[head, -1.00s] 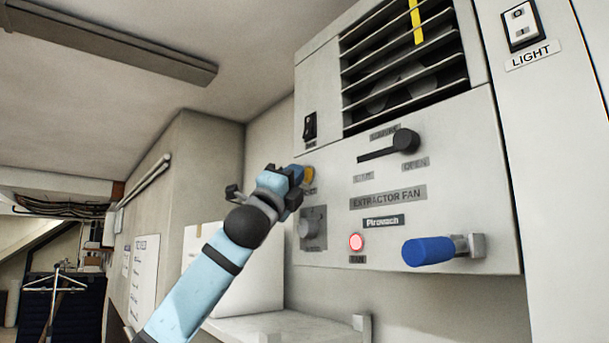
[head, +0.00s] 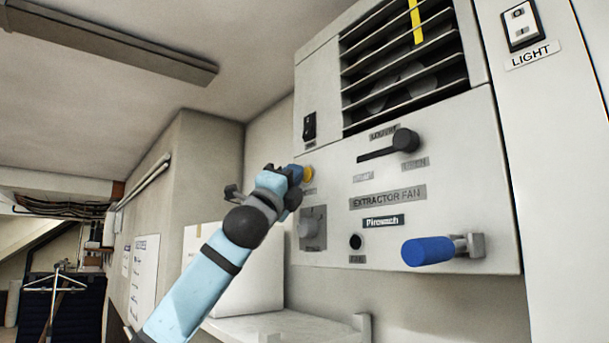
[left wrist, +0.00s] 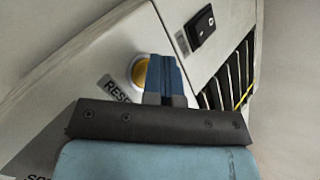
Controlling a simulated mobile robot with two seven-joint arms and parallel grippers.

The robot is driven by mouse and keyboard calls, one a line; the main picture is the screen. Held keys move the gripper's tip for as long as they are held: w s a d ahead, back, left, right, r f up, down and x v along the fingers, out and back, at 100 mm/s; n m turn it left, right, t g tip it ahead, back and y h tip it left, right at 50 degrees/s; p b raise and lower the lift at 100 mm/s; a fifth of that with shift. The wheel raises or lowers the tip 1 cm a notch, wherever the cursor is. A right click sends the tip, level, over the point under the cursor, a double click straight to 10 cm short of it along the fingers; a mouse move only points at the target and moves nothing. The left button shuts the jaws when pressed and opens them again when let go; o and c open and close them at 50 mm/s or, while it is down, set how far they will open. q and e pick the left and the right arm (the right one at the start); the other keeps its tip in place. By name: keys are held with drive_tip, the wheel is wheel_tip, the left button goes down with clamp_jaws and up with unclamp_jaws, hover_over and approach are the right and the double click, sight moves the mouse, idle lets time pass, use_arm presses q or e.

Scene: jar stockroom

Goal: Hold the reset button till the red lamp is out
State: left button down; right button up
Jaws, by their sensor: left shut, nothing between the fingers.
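The yellow reset button (head: 308,173) is on the left side of the extractor fan panel (head: 455,180). It also shows in the left wrist view (left wrist: 138,72), beside my fingertips and above a partly covered RESET label. My left gripper (head: 296,174) is shut and empty, with its blue fingertips right at the button. I cannot tell whether they touch it. The fan lamp (head: 355,242), low on the panel, is dark. My right gripper is in neither view.
A black lever (head: 390,147) and a blue handle (head: 428,250) stick out from the panel. A grey knob (head: 312,226) is below the button, and a black rocker switch (head: 310,126) above it. A white shelf (head: 285,325) lies below.

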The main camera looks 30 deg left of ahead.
use_arm(q)
drive_tip(key=shift+s+a, duration=0.3)
drive_tip(key=shift+s, duration=0.4)
drive_tip(key=shift+s, duration=0.1)
drive_tip(key=s, duration=0.1)
drive_tip(key=s+a, duration=0.1)
drive_tip(key=s, duration=0.1)
drive_tip(key=s+a, duration=0.1)
drive_tip(key=shift+s, duration=0.2)
drive_tip(key=shift+f, duration=0.1)
idle(0.7)
